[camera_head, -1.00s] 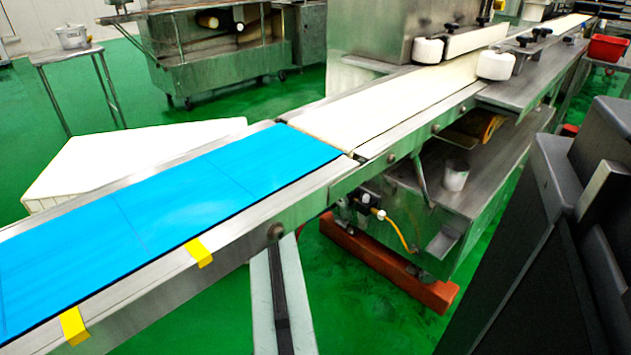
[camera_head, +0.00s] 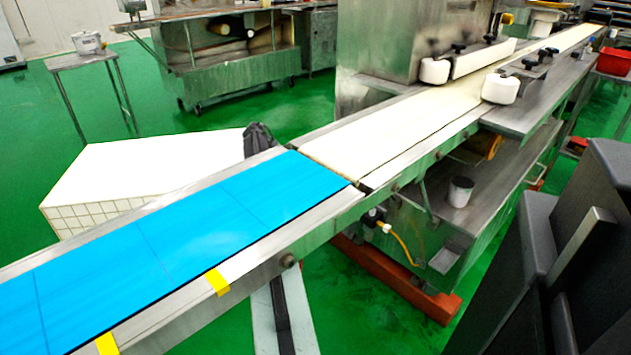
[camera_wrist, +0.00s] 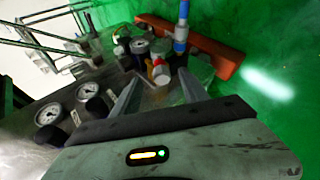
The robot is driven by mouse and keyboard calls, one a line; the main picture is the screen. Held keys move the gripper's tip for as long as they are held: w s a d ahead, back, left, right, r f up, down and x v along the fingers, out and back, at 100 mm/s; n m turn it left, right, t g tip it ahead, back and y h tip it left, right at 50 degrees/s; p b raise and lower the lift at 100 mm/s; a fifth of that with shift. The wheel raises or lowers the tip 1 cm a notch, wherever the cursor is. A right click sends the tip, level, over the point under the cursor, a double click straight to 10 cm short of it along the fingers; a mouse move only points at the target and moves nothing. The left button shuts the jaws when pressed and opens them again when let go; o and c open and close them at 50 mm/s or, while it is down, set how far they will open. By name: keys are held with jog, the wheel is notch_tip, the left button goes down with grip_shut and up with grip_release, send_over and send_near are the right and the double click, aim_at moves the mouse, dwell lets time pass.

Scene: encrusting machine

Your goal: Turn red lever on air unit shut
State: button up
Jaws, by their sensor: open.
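The air unit (camera_wrist: 139,47) shows in the wrist view as a cluster of round gauges, dark knobs and fittings. A small white part with a red patch (camera_wrist: 160,72) lies between my fingertips in that picture. I cannot tell if the red patch is the lever or how it is turned. My gripper (camera_wrist: 159,77) is open, its two fingers apart, with no visible hold on anything. In the head view, small fittings (camera_head: 375,217) with a yellow hose sit under the conveyor. My gripper cannot be made out there.
The blue and white conveyor (camera_head: 190,225) crosses above the fittings. A red-orange beam (camera_head: 400,280) lies low beside them and also shows in the wrist view (camera_wrist: 212,50). Two more gauges (camera_wrist: 48,113) are at the wrist view's left. Green floor is open around.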

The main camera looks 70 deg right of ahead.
jog(key=shift+c, duration=0.6)
jog(key=s+a+r+n+t+h+p, duration=0.25)
jog(key=s+n+t+p, duration=0.6)
jog(key=n+t, duration=0.5)
jog(key=shift+m, duration=0.35)
jog(key=b+x, duration=0.2)
jog(key=x, duration=0.1)
jog(key=b+x, duration=0.5)
jog(key=shift+w+d+f, duration=0.15)
jog(key=shift+d+f, duration=0.05)
jog(key=shift+d, duration=0.2)
jog(key=shift+r, duration=0.15)
grip_shut()
